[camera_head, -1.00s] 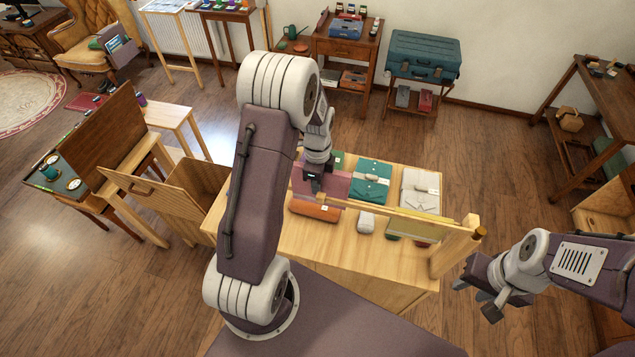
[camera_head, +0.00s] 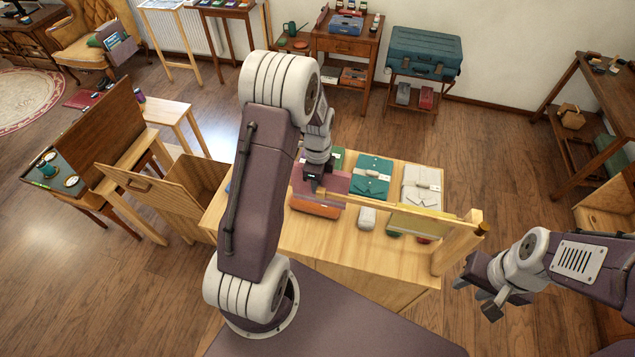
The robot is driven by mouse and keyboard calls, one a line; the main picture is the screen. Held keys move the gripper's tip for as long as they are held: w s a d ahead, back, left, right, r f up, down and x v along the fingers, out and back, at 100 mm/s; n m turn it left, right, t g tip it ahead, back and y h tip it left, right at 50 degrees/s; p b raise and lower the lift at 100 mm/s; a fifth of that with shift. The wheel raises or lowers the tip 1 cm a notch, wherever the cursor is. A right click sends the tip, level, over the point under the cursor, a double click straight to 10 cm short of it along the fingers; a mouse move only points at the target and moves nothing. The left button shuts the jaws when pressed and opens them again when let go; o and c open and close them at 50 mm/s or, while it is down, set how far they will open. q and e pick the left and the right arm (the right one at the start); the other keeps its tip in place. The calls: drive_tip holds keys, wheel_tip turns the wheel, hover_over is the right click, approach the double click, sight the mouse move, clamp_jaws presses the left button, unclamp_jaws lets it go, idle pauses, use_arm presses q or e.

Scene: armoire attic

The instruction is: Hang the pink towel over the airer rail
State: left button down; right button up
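The pink towel (camera_head: 335,184) is a mauve-pink panel at the left end of the airer rail (camera_head: 372,205). The wooden rail runs right to a post above the light wooden cabinet top. I cannot tell whether the towel rests on the rail or is held at it. My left gripper (camera_head: 313,181) points down at the towel's left part, touching or nearly touching it. Its fingertips are too small and dark to show whether they are shut. My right gripper (camera_head: 478,296) is open and empty, off the cabinet's right side, with its fingers apart.
A yellow cloth (camera_head: 428,220) hangs on the rail farther right. The rail's post (camera_head: 456,248) stands near my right gripper.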

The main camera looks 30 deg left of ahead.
use_arm(q)
drive_tip(key=shift+f+b, duration=0.7)
drive_tip(key=shift+f, duration=0.35)
drive_tip(key=c, duration=1.3)
unclamp_jaws()
wheel_tip(320, 180, up, 9)
drive_tip(key=shift+r+b, duration=0.1)
drive_tip(key=shift+b, duration=0.95)
